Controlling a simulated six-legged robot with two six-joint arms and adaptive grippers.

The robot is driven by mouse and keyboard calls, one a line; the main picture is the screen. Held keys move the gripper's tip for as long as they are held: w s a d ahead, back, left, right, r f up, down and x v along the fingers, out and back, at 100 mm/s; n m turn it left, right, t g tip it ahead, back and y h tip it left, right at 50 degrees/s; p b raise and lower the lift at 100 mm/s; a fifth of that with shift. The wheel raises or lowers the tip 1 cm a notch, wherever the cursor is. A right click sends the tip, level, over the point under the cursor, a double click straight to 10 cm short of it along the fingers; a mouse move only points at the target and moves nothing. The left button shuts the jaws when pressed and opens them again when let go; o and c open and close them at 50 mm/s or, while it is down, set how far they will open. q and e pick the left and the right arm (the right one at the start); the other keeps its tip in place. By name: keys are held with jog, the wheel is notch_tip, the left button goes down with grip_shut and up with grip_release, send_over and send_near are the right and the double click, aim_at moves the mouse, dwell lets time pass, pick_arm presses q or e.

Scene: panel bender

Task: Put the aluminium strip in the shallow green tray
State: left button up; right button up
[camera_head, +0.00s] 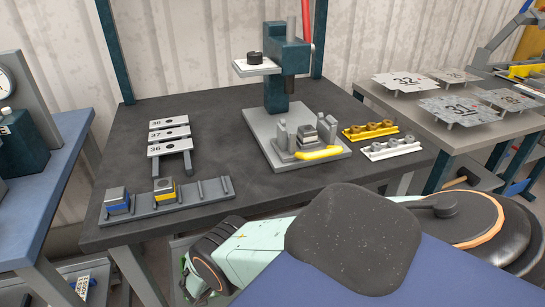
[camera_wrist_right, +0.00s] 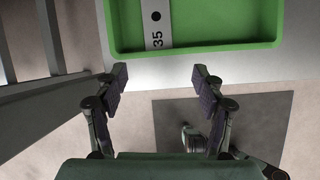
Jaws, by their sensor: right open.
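The shallow green tray (camera_wrist_right: 222,42) shows at the top of the right wrist view, cut off by the frame. A pale aluminium strip (camera_wrist_right: 157,28) marked 35, with a dark hole, lies inside the tray, its near end close to the near wall. Its far end is out of frame. My right gripper (camera_wrist_right: 158,72) is open and empty, its fingertips just short of the tray's near edge and apart from the strip. My left gripper is in neither view.
Strips marked 36, 37 and 38 (camera_head: 169,134) rest on a stand on the dark table (camera_head: 225,125). A slotted rack (camera_head: 205,190) lies at the front left. Grey frame bars (camera_wrist_right: 48,38) stand left of my right gripper.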

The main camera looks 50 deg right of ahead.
jog(key=s+a+r+m+g+y, duration=0.2)
jog(key=s+a+r+m, duration=0.1)
jog(key=s+m, duration=0.55)
jog(key=s+a+r+m+g+y, duration=0.25)
jog(key=s+m, duration=0.35)
jog(key=s, duration=0.5)
jog(key=s+d+r+m+h, duration=0.2)
jog(key=s+r+m, duration=1.2)
jog(key=r, duration=0.3)
jog(key=shift+s+d, duration=0.35)
jog(key=shift+d, duration=0.05)
jog(key=shift+c, duration=0.2)
